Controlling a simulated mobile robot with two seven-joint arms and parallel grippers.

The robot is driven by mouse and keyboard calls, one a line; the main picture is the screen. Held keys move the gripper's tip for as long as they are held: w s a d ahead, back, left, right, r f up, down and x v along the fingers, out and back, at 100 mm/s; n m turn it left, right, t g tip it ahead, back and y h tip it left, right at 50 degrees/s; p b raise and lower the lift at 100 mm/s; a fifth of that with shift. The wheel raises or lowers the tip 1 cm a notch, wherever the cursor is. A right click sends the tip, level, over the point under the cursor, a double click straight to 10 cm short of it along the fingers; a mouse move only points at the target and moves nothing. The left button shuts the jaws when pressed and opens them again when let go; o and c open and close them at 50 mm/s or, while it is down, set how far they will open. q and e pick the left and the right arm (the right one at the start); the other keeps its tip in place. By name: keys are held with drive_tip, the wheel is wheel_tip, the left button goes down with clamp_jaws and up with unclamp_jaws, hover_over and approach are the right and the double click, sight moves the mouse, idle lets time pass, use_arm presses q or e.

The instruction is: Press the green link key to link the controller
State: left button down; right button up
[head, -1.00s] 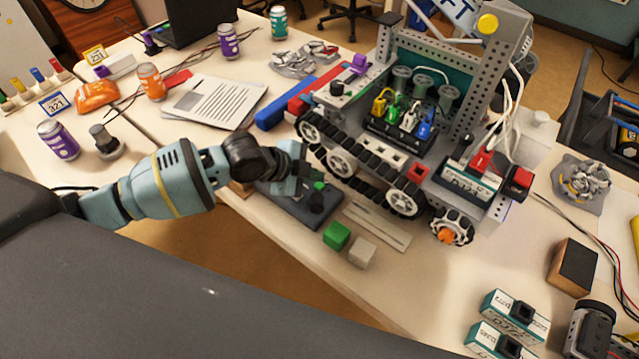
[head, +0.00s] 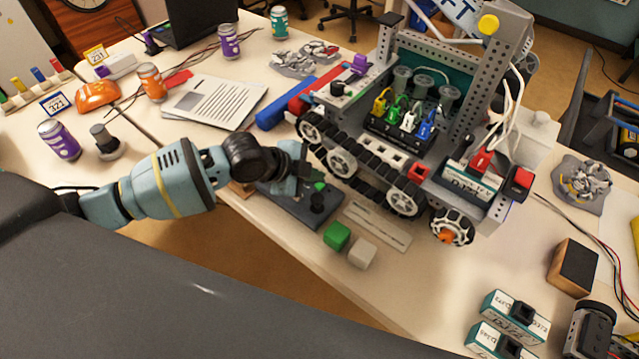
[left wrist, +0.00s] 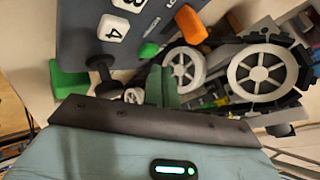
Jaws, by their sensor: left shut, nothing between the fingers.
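The controller (head: 290,205) is a dark grey slab lying on the table in front of the tracked robot. It has a black joystick (head: 317,203) and a small green link key (head: 319,186). In the left wrist view the controller (left wrist: 75,28) shows white numbered keys, an orange part, the joystick (left wrist: 104,68) and the round green key (left wrist: 149,50). My left gripper (head: 303,176) is shut and empty, over the controller close to the green key. Its fingers (left wrist: 162,88) point toward the key in the wrist view; I cannot tell whether they touch it. My right gripper is not in view.
The tracked robot (head: 385,175) stands just behind the controller. A green cube (head: 337,236) and a white cube (head: 362,253) lie in front, near the table edge. A paper sheet (head: 215,103) and blue bar (head: 270,115) lie behind my left gripper.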

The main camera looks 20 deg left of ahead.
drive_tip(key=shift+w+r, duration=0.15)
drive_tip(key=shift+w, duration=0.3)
use_arm(q)
drive_tip(key=shift+f, duration=0.2)
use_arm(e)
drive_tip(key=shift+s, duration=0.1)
use_arm(q)
drive_tip(key=shift+f, duration=0.25)
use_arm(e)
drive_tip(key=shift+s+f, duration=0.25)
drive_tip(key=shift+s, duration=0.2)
